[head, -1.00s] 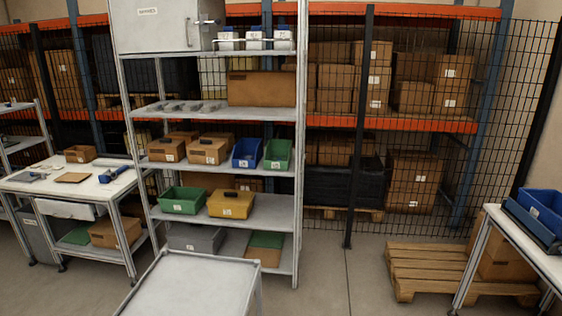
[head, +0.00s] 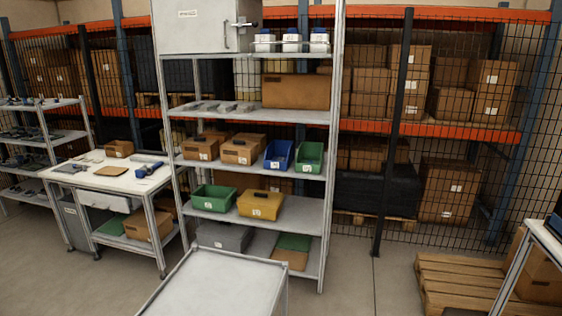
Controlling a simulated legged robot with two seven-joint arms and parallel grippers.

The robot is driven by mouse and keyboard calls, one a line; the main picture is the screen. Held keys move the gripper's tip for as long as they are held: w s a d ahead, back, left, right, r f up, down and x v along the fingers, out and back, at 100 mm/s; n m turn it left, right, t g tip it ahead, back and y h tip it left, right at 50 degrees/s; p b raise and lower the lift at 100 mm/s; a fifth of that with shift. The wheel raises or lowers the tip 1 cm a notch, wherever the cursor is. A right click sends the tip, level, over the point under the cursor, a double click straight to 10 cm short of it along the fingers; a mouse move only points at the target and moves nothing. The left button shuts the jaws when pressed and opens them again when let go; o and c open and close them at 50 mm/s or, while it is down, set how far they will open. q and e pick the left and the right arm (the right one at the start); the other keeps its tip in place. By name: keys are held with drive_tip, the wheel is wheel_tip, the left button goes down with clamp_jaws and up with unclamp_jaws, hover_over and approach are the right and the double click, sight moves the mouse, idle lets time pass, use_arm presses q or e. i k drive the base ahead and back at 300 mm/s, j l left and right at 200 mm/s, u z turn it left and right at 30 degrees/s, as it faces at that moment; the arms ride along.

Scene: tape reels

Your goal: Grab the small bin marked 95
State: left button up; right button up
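Several small bins with white labels stand on the grey shelving unit (head: 330,215). A blue bin (head: 279,154) and a green bin (head: 309,157) are side by side at the right of the middle shelf. A second green bin (head: 213,198) and a yellow bin (head: 261,204) stand on the shelf below. The label numbers are too small to read, so I cannot tell which bin is marked 95. Neither of my grippers is in view.
A grey cart top (head: 215,285) stands in front of the shelving unit. A white workbench (head: 90,185) is at the left. A wooden pallet (head: 460,275) and another table's edge (head: 548,238) are at the right. Floor between cart and pallet is clear.

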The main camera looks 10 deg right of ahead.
sight(307, 151)
drive_tip(key=i+l+u, duration=0.3)
drive_tip(key=l+u, duration=0.35)
drive_tip(key=i+l+u, duration=0.4)
drive_tip(key=l, duration=0.55)
drive_tip(key=i+l, duration=0.2)
drive_tip(key=l, duration=0.45)
drive_tip(key=i+l+u, duration=0.15)
drive_tip(key=l, duration=0.5)
drive_tip(key=i+l+u, duration=0.1)
drive_tip(key=l, duration=0.55)
drive_tip(key=i+l+u, duration=0.1)
drive_tip(key=l, duration=0.55)
